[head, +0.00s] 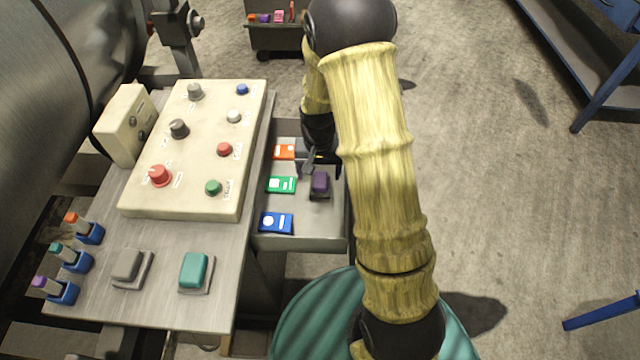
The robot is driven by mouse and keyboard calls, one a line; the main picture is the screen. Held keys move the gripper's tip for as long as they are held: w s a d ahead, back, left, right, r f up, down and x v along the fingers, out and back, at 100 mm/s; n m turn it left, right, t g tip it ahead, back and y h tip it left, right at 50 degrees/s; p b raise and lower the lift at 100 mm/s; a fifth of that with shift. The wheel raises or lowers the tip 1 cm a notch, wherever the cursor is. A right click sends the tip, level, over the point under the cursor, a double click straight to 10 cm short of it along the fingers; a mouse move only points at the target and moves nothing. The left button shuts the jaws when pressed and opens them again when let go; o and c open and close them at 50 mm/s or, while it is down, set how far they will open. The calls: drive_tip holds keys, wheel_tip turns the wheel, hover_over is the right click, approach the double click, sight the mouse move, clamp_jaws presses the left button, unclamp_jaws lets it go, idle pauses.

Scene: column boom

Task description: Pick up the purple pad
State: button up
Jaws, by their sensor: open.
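The purple pad (320,182) is a small dark purple block on a dark base. It sits in the right part of the open drawer (300,243) below the control panel. My gripper (312,163) is over the drawer, just behind and slightly left of the purple pad in the head view. It is open, with nothing visible between its fingers. My arm partly hides the gripper and the drawer's right rear, and I cannot tell the gap between fingers and pad.
In the drawer lie orange (284,152), green (281,185) and blue (276,223) cards. The panel (200,140) with knobs stands left. A grey pad (127,264) and a teal pad (194,270) are on the bench. The floor at right is mostly clear.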

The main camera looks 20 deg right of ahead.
sight(320, 181)
wheel_tip(320, 181, down, 5)
drive_tip(key=shift+s+d+f, duration=0.15)
idle(0.6)
drive_tip(key=c, duration=1.1)
drive_tip(key=shift+r, duration=0.2)
wheel_tip(320, 181, up, 10)
drive_tip(key=shift+f+p, duration=0.15)
drive_tip(key=shift+p, duration=0.15)
